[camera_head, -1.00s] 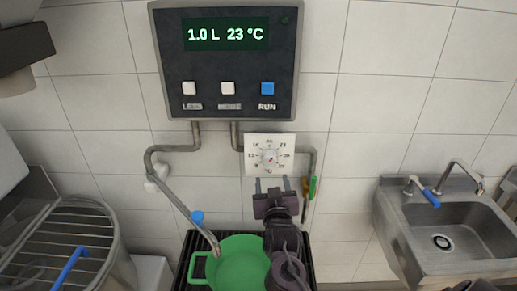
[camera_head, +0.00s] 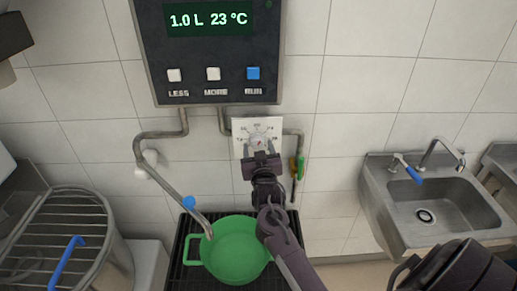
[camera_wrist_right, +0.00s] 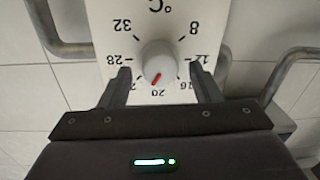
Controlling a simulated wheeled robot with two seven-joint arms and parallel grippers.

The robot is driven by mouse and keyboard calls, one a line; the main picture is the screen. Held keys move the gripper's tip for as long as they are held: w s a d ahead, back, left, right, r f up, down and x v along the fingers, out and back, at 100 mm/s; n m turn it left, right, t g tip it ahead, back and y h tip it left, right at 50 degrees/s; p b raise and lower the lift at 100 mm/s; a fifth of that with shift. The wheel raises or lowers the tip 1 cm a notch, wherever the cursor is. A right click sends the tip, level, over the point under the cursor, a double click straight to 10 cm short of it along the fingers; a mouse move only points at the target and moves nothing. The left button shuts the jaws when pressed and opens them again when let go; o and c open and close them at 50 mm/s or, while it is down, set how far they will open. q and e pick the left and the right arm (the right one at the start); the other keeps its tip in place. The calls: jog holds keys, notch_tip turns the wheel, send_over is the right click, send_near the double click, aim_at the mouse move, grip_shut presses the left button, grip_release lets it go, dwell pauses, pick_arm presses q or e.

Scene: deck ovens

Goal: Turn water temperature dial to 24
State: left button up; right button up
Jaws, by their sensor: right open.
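The water temperature dial is a white plate (camera_head: 241,131) on the tiled wall below the control box. In the right wrist view its round white knob (camera_wrist_right: 157,58) has a red pointer, and the scale appears upside down. The pointer lies between the 20 mark and the partly hidden 24 mark. The display (camera_head: 209,20) reads 1.0 L and 23 °C. My right gripper (camera_head: 261,155) is open in front of the dial. In the right wrist view its fingers (camera_wrist_right: 162,82) stand on either side of the knob, apart from it. My left gripper is not in view.
The dark control box (camera_head: 208,55) with white and blue buttons hangs above. Pipes (camera_head: 160,136) run beside the dial. A green pot (camera_head: 235,248) stands below, under a spout. A steel sink (camera_head: 425,205) is at right, a round barred machine (camera_head: 65,235) at left.

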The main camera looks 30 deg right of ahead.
jog(key=shift+w, duration=0.1)
jog(key=c, duration=1)
jog(key=shift+f+m+b, duration=0.2)
jog(key=shift+m+b, duration=0.4)
jog(key=shift+m, duration=0.3)
jog(key=shift+r+m, duration=0.1)
jog(key=shift+m, duration=0.5)
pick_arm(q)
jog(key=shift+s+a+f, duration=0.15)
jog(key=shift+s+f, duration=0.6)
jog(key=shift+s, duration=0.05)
pick_arm(e)
jog(key=o, duration=1)
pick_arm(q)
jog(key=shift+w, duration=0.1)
